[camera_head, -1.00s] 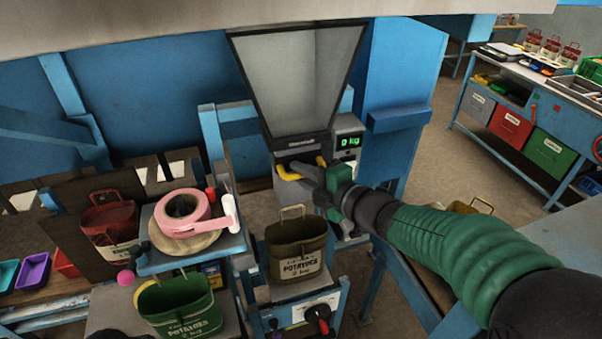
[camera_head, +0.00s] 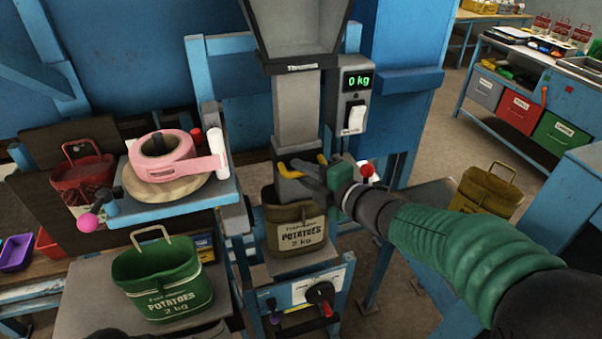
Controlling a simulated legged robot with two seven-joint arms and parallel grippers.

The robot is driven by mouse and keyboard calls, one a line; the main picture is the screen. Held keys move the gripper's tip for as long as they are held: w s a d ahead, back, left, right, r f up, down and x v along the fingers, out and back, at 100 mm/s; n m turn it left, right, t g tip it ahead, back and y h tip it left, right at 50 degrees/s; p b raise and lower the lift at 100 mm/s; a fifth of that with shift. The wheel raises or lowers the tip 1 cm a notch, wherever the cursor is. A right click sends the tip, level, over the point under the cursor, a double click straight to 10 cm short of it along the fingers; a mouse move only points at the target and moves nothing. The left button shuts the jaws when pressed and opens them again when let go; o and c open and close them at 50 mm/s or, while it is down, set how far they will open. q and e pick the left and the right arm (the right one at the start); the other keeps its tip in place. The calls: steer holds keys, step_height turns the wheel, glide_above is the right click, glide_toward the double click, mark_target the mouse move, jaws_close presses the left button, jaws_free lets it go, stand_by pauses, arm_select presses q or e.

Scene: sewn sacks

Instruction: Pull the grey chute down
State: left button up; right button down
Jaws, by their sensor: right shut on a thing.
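The grey chute (camera_head: 297,110) hangs under the dark-rimmed hopper (camera_head: 297,28), with a long grey length showing. Its lower end carries a yellow handle (camera_head: 288,172). My right gripper (camera_head: 308,172) is shut on the yellow handle. The chute's lower end is at the mouth of an olive potato sack (camera_head: 302,234), which stands on a small blue stand; whether it reaches inside is hard to tell.
A display box (camera_head: 353,95) reading 0 kg is right of the chute. A tape roll (camera_head: 168,158) lies on a blue-edged shelf at left. A green potato sack (camera_head: 165,279) stands below it. Another olive sack (camera_head: 487,190) is at right.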

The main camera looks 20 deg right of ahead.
steer(key=shift+s+d+f, duration=0.1)
steer(key=shift+f, duration=0.4)
steer(key=c, duration=1.5)
jaws_free()
steer(key=shift+o, duration=0.5)
steer(key=shift+d+r, duration=0.1)
steer(key=p+v, duration=0.2)
steer(key=v, duration=1.4)
steer(key=shift+s+d+r, duration=0.15)
steer(key=shift+s+d, duration=0.05)
steer(key=shift+d, duration=0.05)
steer(key=shift+s, duration=0.1)
